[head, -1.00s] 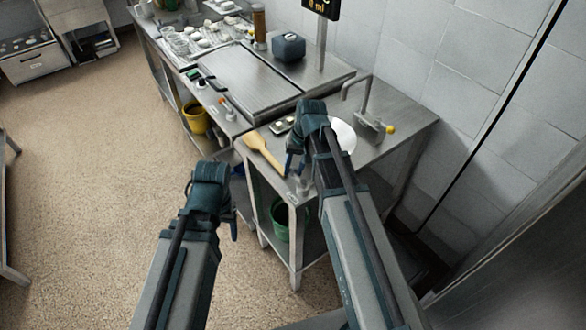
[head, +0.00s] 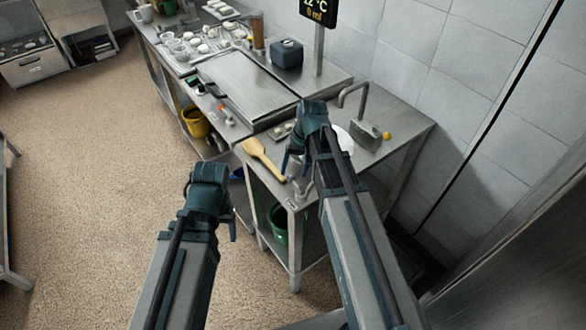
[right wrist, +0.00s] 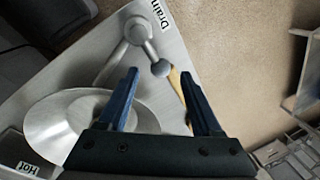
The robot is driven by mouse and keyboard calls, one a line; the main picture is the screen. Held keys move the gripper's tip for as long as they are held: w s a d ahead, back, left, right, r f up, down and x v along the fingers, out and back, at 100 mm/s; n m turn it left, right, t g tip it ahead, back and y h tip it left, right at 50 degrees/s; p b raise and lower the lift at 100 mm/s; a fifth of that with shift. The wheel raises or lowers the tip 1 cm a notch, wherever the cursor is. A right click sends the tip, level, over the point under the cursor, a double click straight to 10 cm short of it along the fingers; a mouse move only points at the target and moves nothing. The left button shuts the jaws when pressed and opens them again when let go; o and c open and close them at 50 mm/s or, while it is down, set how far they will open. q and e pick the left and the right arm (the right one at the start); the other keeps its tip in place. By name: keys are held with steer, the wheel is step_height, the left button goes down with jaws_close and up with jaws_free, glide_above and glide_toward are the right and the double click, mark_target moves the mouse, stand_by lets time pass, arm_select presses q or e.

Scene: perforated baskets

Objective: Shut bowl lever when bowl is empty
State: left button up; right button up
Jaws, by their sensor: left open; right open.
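The bowl is a pale round basin (head: 346,139) in the worktop, partly behind my right arm. In the right wrist view the metal bowl (right wrist: 58,128) looks bare where it shows; my gripper hides part. The grey lever (right wrist: 147,46) with a ball knob sits beside the label "Drain" (right wrist: 161,14). In the head view the lever (head: 303,182) is near the worktop corner. My right gripper (right wrist: 160,78) is open, with the knob showing between its fingertips; contact cannot be told. My left gripper (head: 212,212) is open and empty, over the floor left of the counter.
A wooden spatula (head: 264,159) lies near the lever. A bent tap (head: 352,92) and a grey block (head: 366,136) stand behind the bowl. A display (head: 318,10) on a post seems to read 0 ml. Yellow (head: 196,122) and green (head: 279,222) buckets sit below.

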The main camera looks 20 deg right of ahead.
step_height(320, 180, up, 11)
steer(key=d+p, duration=0.2)
steer(key=p, duration=0.7)
steer(key=shift+s+f, duration=0.2)
steer(key=shift+s, duration=0.05)
steer(key=s+a+f+n+h+b, duration=0.1)
steer(key=s+a+f+n+b, duration=0.1)
steer(key=s+a, duration=0.5)
steer(key=s+a+f+n+h+b, duration=0.2)
steer(key=s+a+f+n+b, duration=0.1)
steer(key=s+a, duration=0.4)
steer(key=shift+s+a+f+n+g, duration=0.4)
steer(key=shift+s+n, duration=0.15)
steer(key=shift+n, duration=0.35)
